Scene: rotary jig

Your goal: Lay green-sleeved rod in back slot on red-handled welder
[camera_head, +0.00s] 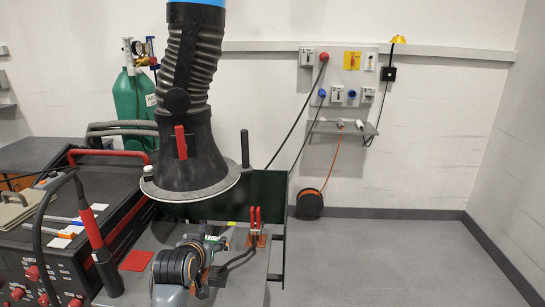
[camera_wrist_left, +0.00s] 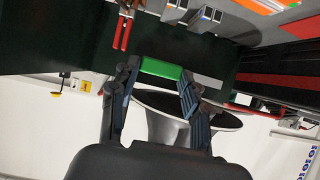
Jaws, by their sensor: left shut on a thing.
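The green-sleeved rod (camera_wrist_left: 162,69) lies crosswise between the fingers of my left gripper (camera_wrist_left: 160,85) in the left wrist view. Its bare grey end (camera_wrist_left: 207,80) sticks out to the right past one finger. In the head view my left gripper (camera_head: 212,245) is low over the bench, shut on the rod, which is mostly hidden there. The red-handled welder (camera_head: 122,177) is the black box at the left; its red handle (camera_head: 108,152) stands at the back. Rods with blue and orange sleeves lie on its top. I cannot make out the back slot clearly. My right gripper is not in view.
A black fume hood (camera_head: 190,140) hangs close behind my left gripper. A red-handled clamp (camera_head: 254,220) stands to its right, before a dark green screen (camera_head: 268,190). A red-gripped torch (camera_head: 88,212) with a cable rises at the welder's near side. Floor at right is clear.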

